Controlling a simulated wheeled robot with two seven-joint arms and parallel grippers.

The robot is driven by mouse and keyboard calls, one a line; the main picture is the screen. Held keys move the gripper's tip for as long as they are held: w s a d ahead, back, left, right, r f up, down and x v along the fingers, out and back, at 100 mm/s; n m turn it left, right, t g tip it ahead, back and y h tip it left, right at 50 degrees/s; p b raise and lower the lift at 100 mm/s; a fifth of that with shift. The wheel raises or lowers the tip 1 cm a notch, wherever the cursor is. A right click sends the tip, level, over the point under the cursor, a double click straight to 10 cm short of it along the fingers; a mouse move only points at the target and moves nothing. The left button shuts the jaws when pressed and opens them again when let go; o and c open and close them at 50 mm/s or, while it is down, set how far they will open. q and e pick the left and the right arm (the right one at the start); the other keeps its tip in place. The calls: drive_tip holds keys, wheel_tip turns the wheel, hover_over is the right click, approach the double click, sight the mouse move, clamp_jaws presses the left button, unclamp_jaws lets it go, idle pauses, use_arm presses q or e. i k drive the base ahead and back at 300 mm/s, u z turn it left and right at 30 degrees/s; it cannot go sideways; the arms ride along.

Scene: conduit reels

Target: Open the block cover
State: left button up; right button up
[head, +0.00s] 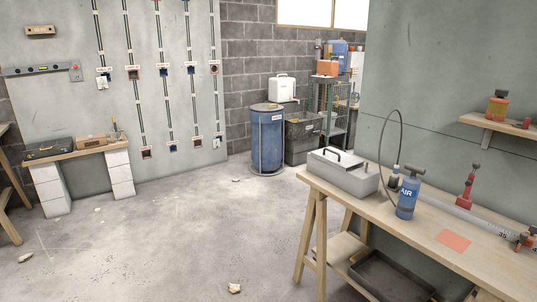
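Neither of my grippers is in view. No part is clearly recognisable as the block cover from here. The grey wall panel (190,105) at the left carries several vertical dark conduit strips with small coloured blocks on them. Among these are a red-framed block (133,72), a blue block (167,70) and a lower red-framed block (146,153). They are too small to tell whether any has a cover, or whether it is open or shut.
A workbench (480,262) at the right bears a grey toolbox (343,177), a blue AIR pump (408,196) with a hose, and red tools. A blue drum (267,142) stands at the back. A low shelf on white blocks (119,173) stands below the panel. Central floor is mostly clear, with small debris (234,288).

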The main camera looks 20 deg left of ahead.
sight(338, 159)
drive_tip(key=u, duration=0.35)
drive_tip(key=i, duration=1.25)
drive_tip(key=u, duration=0.1)
